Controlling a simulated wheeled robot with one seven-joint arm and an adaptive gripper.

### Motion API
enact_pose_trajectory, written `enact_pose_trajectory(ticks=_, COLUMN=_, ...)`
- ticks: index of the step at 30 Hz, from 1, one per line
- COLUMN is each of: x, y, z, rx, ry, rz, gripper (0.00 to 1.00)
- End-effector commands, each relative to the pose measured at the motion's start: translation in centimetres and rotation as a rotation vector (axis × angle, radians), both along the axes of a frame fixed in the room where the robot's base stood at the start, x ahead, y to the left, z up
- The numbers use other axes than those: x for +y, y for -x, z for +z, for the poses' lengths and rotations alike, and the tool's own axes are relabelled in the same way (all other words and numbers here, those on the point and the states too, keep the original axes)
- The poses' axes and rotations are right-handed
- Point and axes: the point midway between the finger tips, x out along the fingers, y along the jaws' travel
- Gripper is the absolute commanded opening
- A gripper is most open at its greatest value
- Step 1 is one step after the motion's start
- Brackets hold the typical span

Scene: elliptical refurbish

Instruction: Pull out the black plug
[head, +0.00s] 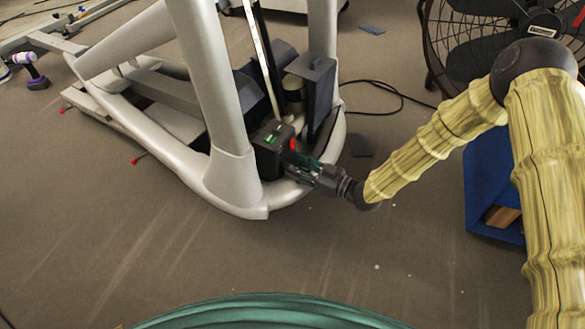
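A white elliptical machine (227,150) stands on the floor in the head view. A black box (268,150) with a green light and a red round part sits low at its front. My gripper (297,160) is at the right side of this box, with its fingers pointing left at it, close to or touching the red part. The fingers are small and dark here, so I cannot tell whether they are open or shut. I cannot make out the black plug; it may be hidden by the fingers or blend into the dark box.
A black cable (385,85) loops on the floor behind the machine. A black fan (490,45) and a blue bin (490,190) stand at the right. A purple drill (34,72) lies far left. The floor in front is mostly clear.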

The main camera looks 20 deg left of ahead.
Motion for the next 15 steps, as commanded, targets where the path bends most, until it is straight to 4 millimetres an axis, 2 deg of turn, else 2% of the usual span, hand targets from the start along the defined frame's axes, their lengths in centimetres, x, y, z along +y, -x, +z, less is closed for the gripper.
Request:
enact_pose_trajectory(ticks=6, x=1.5, y=-0.3, z=-0.1, rx=0.000, ry=0.000, rz=0.000, gripper=0.38)
enact_pose_trajectory(ticks=15, x=1.7, y=-0.4, z=0.0, rx=0.000, ry=0.000, rz=0.000, gripper=0.38)
